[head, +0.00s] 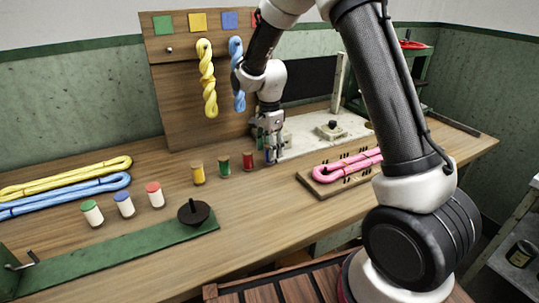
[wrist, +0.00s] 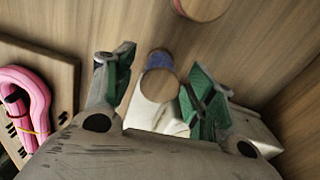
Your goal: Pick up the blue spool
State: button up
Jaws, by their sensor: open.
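The blue spool (head: 269,157) stands upright on the wooden bench, at the right end of a row of spools, partly hidden by my gripper in the head view. My gripper (head: 268,133) points down, open, directly over it. In the wrist view the blue spool (wrist: 160,60) shows its round wooden top and a strip of blue between the two green-padded fingers of my gripper (wrist: 160,82). The fingers are apart with the spool between them in the picture. I cannot tell whether either finger touches it.
A red spool (head: 248,161) stands close to the left, then green (head: 223,165) and yellow (head: 197,173) spools. A pink skein (head: 335,172) lies on a pegged board to the right. A pale slab (head: 310,135) is behind. Bare bench lies in front.

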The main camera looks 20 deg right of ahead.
jog(key=shift+f, duration=0.6)
jog(key=c, duration=1.1)
